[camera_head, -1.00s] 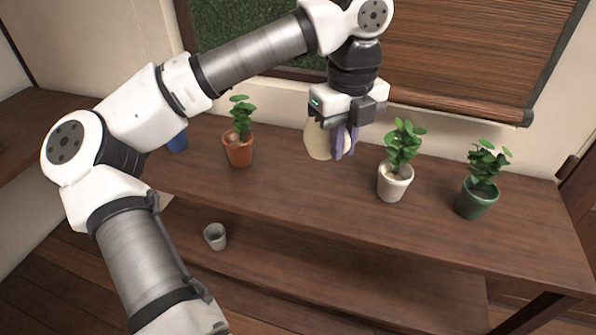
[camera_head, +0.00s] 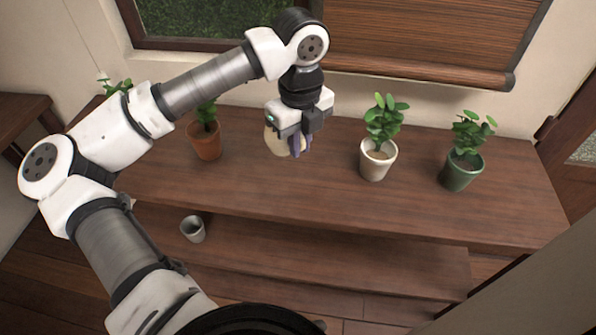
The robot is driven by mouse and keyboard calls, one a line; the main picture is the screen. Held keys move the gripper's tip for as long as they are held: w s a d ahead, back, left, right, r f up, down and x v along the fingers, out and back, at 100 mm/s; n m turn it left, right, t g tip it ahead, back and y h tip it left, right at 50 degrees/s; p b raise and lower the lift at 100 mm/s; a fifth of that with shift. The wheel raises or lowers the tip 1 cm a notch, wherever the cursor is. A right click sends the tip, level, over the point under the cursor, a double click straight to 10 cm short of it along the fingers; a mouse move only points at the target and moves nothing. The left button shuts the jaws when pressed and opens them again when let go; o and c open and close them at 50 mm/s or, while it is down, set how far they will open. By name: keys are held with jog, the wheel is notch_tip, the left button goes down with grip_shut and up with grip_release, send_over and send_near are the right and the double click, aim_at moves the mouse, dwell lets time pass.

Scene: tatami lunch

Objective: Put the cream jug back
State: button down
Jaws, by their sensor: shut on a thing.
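The cream jug (camera_head: 275,142) is a pale, rounded vessel, partly hidden behind the fingers of my gripper (camera_head: 297,146). My gripper points down and is shut on the jug, with its purple fingers at the jug's right side. The jug is over the wooden shelf top (camera_head: 300,190), between the terracotta pot and the white pot. I cannot tell whether its base touches the wood.
A terracotta pot with a plant (camera_head: 205,142) stands left of the jug. A white potted plant (camera_head: 377,158) and a green potted plant (camera_head: 461,171) stand to the right. A grey cup (camera_head: 193,229) is on the lower shelf (camera_head: 320,260). The front of the top is clear.

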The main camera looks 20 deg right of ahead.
notch_tip(320, 180, down, 10)
jog(key=shift+f+p, duration=0.1)
jog(key=shift+p, duration=0.5)
jog(key=shift+f, duration=0.2)
jog(key=c, duration=1.5)
grip_release()
jog(key=shift+r, duration=0.15)
